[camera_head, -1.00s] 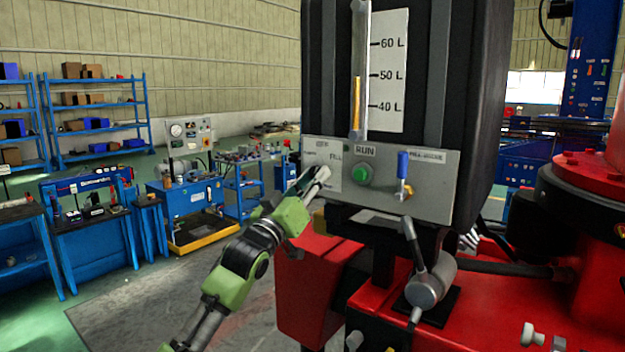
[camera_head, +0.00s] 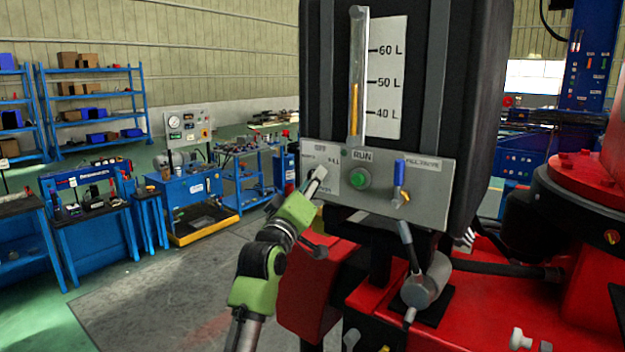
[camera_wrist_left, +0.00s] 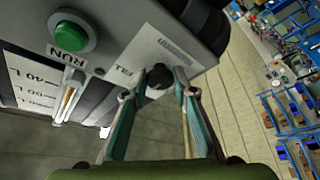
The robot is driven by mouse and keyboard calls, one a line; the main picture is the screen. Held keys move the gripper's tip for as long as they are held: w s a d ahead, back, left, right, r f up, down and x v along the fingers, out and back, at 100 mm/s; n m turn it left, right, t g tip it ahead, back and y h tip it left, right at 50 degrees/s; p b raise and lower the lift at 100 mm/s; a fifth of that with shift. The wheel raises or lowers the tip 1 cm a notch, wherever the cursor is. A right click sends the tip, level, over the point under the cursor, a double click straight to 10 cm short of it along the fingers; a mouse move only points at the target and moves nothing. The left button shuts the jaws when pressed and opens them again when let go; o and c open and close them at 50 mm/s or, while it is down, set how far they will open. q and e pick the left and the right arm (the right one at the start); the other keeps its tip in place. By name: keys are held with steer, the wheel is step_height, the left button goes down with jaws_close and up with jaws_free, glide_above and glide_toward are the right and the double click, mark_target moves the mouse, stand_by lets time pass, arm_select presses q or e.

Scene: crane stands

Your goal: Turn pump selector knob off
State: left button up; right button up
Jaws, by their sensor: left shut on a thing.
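The grey control panel (camera_head: 430,196) sits on the front of the black tank. The pump selector knob (camera_wrist_left: 158,78) is a small dark knob on the panel's white label plate, beside the word FILL. In the left wrist view my left gripper (camera_wrist_left: 160,88) has its two fingers on either side of the knob, shut on it. In the head view the left gripper (camera_head: 315,181) reaches the panel's left end and hides the knob. The knob's exact pointing direction cannot be told. My right gripper is in neither view.
A green RUN button (camera_head: 358,179) and a blue-handled valve (camera_head: 399,175) are on the same panel. A level gauge (camera_head: 356,90) rises above it. A grey lever (camera_head: 408,240) and red machine body (camera_head: 480,310) lie below. Open floor is at left.

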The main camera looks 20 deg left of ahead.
arm_select(q)
steer(key=o, duration=1.1)
steer(key=v, duration=1.2)
